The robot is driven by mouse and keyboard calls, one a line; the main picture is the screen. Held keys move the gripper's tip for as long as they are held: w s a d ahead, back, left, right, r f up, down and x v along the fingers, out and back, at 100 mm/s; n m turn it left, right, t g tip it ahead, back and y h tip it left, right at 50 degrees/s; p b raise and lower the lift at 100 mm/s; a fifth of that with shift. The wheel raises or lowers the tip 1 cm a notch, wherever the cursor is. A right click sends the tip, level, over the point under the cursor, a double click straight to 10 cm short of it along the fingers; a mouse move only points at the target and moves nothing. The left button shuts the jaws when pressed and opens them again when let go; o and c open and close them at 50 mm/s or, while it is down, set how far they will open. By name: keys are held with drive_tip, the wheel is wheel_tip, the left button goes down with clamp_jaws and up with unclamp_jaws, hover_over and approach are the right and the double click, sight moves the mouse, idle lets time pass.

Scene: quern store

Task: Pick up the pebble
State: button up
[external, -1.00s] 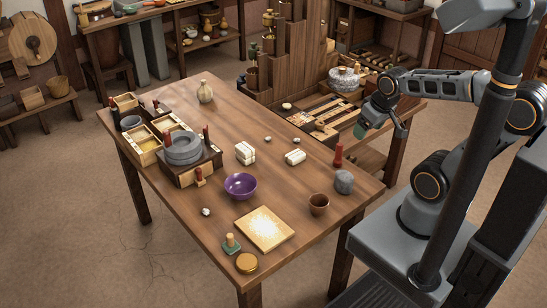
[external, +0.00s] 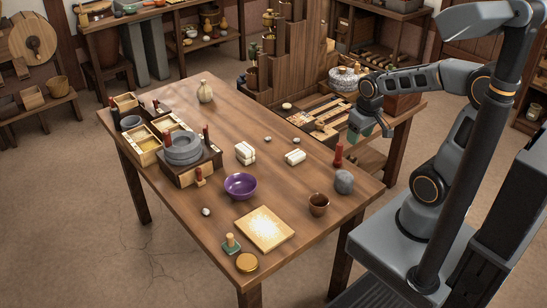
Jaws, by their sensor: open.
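Several small stones lie on the wooden table (external: 222,110), and I cannot tell which is the pebble. A pale one (external: 286,106) is near the far right edge, and a small grey one (external: 297,141) lies nearer. A whitish one (external: 206,211) sits left of the purple bowl. A larger rounded grey stone (external: 344,181) is by the right edge, next to a red peg. My gripper (external: 366,132) is open, above and beyond the table's right edge, apart from all the stones. Its fingertips are small and partly unclear.
The purple bowl (external: 241,185), a brown cup (external: 319,204), a pale square board (external: 264,229) and white bundles (external: 294,157) stand on the table. A quern (external: 183,148) with wooden boxes fills its left end. The red peg (external: 338,155) rises near my gripper.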

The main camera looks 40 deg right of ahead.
drive_tip(key=w+d+f+n+g+b, duration=0.15)
drive_tip(key=w+f, duration=0.25)
drive_tip(key=w, duration=0.8)
drive_tip(key=n+b, duration=0.2)
drive_tip(key=n, duration=0.8)
hover_over(297, 140)
wheel_tip(297, 140, down, 7)
wheel_tip(297, 140, up, 3)
drive_tip(key=d+n, duration=0.1)
drive_tip(key=n, duration=0.3)
drive_tip(key=f, duration=0.7)
drive_tip(key=shift+w+f, duration=0.15)
drive_tip(key=shift+w, duration=0.05)
drive_tip(key=shift+w+f, duration=0.1)
drive_tip(key=shift+f, duration=3)
drive_tip(key=c, duration=1)
